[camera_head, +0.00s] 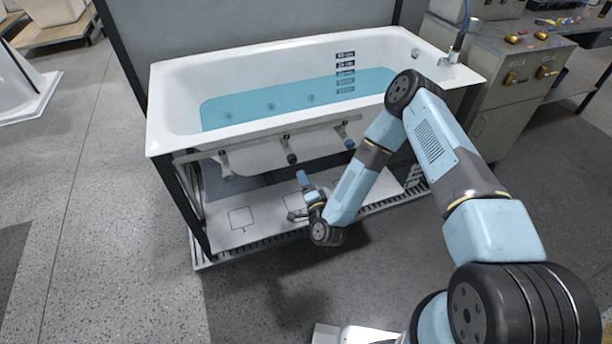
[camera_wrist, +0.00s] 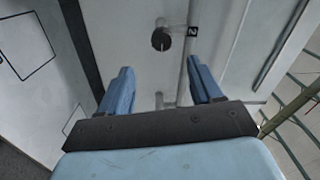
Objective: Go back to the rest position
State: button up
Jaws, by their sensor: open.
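My gripper (camera_head: 302,190) is low in front of the bathtub, under its front rim and near the pipe with the handles. In the wrist view my gripper (camera_wrist: 161,78) shows two blue fingers spread apart with nothing between them. Beyond the fingers is a dark round knob (camera_wrist: 161,38) beside a pipe with a label "2" (camera_wrist: 193,31). The knob is apart from the fingers. My arm reaches from the lower right, bent at a high elbow.
The white bathtub (camera_head: 168,117) holds blue water (camera_head: 270,105). Below its rim runs a pipe with several handles, one at the middle (camera_head: 291,157). A white platform (camera_head: 235,225) lies underneath. A grey bench (camera_head: 500,70) stands right. The floor (camera_head: 110,220) is clear at left.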

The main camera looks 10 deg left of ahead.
jog(key=w+d+r+n+g, duration=0.2)
jog(key=w+r+n, duration=0.2)
jog(key=w+r, duration=0.3)
jog(key=w+d+r+n+g, duration=0.2)
jog(key=w+d+r+n, duration=0.15)
jog(key=r, duration=0.65)
jog(key=d+r+n+g+h, duration=0.1)
jog(key=d+r+h, duration=0.1)
jog(key=d+r, duration=0.5)
jog(key=d+r+n+g+h, duration=0.15)
jog(key=d+r, duration=0.35)
jog(key=r, duration=0.5)
jog(key=s+d+r+h, duration=0.5)
jog(key=s+d+r, duration=0.8)
jog(key=r, duration=0.1)
jog(key=s+d+r+g, duration=0.1)
jog(key=s+d+r, duration=0.2)
jog(key=s, duration=0.8)
jog(key=s+d+r+g, duration=0.2)
jog(key=s+d+r, duration=0.1)
jog(key=s, duration=0.8)
jog(key=shift+s+d+r+m+h, duration=0.15)
jog(key=shift+d+m+h, duration=0.2)
jog(key=shift+d, duration=0.1)
